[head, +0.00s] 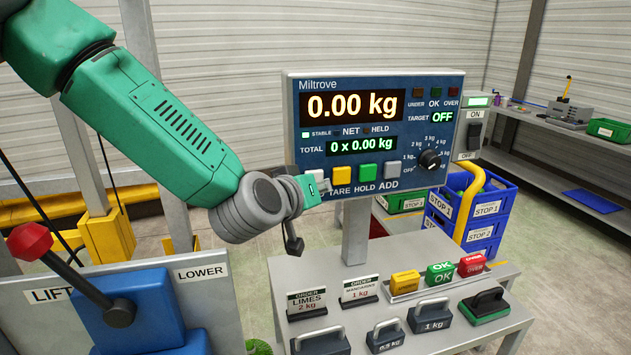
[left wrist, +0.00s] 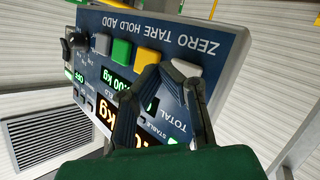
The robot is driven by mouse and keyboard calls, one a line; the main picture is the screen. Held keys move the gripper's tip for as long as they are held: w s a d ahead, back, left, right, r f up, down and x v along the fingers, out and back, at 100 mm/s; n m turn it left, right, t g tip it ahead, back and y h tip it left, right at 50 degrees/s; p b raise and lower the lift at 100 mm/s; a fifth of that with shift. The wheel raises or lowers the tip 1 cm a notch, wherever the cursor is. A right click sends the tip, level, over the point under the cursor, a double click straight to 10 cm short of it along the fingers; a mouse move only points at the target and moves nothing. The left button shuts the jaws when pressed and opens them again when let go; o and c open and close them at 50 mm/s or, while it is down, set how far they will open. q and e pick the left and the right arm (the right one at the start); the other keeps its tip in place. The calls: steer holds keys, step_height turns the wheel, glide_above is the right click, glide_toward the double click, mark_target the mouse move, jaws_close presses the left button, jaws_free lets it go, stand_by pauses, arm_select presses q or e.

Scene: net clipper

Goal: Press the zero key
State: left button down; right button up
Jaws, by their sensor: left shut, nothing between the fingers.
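The zero key (head: 316,175) is the pale leftmost key in the row under the scale's display panel (head: 392,192). In the left wrist view the zero key (left wrist: 187,67) shows partly behind a fingertip, next to the yellow tare key (left wrist: 147,58). My left gripper (head: 313,188) is at the panel's lower left corner, covering part of the ZERO label. Its fingers are shut and empty, with the tips (left wrist: 167,72) over the area of the zero and tare keys. I cannot tell whether they touch the key. The display reads 0.00 kg. My right gripper is not in view.
A bench (head: 455,332) below holds weights, order cards and coloured blocks. A red-knobbed lever (head: 30,242) stands at left.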

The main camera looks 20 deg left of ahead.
arm_select(q)
steer(key=s+d, duration=0.1)
steer(key=s, duration=0.1)
steer(key=s+d, duration=0.2)
stand_by(0.5)
steer(key=shift+a, duration=0.1)
stand_by(0.6)
